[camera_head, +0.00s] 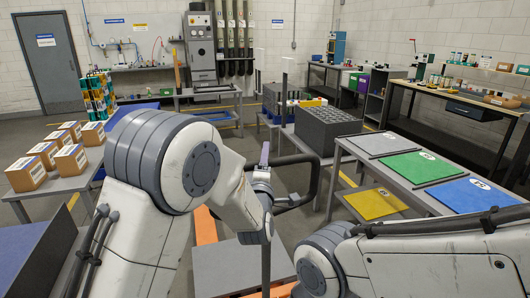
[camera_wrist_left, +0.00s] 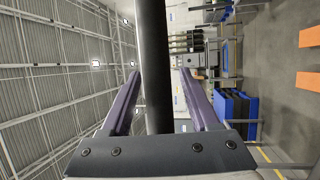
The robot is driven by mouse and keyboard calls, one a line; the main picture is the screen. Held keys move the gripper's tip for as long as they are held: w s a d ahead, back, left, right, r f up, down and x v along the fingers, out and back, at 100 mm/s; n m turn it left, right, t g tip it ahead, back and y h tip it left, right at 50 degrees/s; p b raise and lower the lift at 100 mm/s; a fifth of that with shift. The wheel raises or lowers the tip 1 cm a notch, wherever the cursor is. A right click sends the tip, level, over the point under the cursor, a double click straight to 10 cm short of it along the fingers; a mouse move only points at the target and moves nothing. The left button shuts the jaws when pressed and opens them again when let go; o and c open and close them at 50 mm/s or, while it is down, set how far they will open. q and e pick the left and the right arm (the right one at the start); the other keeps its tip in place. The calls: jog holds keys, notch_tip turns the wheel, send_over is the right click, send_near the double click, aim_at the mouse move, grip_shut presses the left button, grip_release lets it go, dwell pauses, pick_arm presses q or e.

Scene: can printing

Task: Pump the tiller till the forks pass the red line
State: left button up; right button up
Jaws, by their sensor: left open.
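The tiller's black loop handle (camera_head: 316,178) stands in front of me in the head view, just right of my left gripper (camera_head: 264,156). Orange forks (camera_head: 206,228) show low down, partly hidden by my left arm. In the left wrist view, the purple fingers of my left gripper (camera_wrist_left: 160,78) are spread apart with a black bar (camera_wrist_left: 155,60), seemingly the tiller's, running between them. I cannot tell whether they touch it. The orange forks also show at the right of that view (camera_wrist_left: 310,81). I cannot make out a red line. My right gripper is out of view.
A table with cardboard boxes (camera_head: 26,172) stands at left. A grey crate (camera_head: 326,128) stands ahead. A right-hand table holds grey, green (camera_head: 418,166) and blue (camera_head: 472,194) panels; a yellow panel (camera_head: 376,203) lies lower. Floor shows between the tables.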

pick_arm(q)
jog(key=shift+w, duration=0.35)
grip_shut()
dwell(1.2)
